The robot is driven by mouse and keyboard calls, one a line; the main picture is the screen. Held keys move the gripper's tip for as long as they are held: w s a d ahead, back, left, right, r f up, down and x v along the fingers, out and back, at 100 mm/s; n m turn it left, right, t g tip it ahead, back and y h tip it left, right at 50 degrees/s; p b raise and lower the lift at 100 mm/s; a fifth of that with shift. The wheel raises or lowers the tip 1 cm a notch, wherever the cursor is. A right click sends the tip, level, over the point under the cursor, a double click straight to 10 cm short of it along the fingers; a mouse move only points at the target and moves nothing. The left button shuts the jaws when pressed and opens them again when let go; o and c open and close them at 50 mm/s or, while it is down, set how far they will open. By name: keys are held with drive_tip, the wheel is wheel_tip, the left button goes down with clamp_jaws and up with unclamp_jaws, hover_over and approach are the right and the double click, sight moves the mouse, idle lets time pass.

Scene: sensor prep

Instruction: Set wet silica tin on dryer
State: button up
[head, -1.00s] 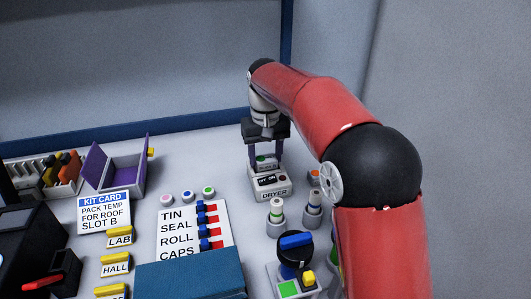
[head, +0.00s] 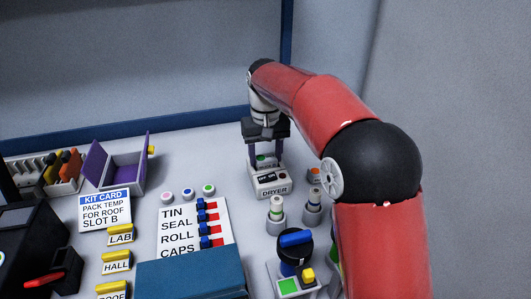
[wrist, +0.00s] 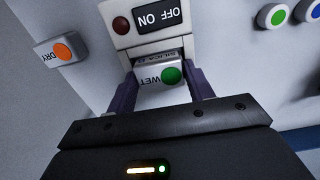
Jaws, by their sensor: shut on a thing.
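The wet silica tin (wrist: 160,76) is a pale block marked WET with a green dot. It sits between the two purple fingers of my gripper (wrist: 163,88), which is shut on it. In the head view the tin (head: 263,162) shows under my gripper (head: 265,153), at the back of the dryer (head: 272,189). The dryer is a white box with a dark OFF/ON plate and a red lamp, also seen in the wrist view (wrist: 121,40). The tin is at the dryer's top; I cannot tell whether it rests on it.
A DRY tin (wrist: 61,50) with an orange dot stands beside the dryer. Coloured buttons (head: 188,194) and a checklist board (head: 182,230) lie left. The bench behind the dryer is clear.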

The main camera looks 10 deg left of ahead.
idle(0.4)
drive_tip(key=o, duration=1.2)
drive_tip(key=shift+o, duration=0.2)
wheel_tip(320, 180, up, 5)
drive_tip(key=p, duration=0.5)
drive_tip(key=shift+r+p, duration=0.35)
drive_tip(key=shift+r, duration=0.6)
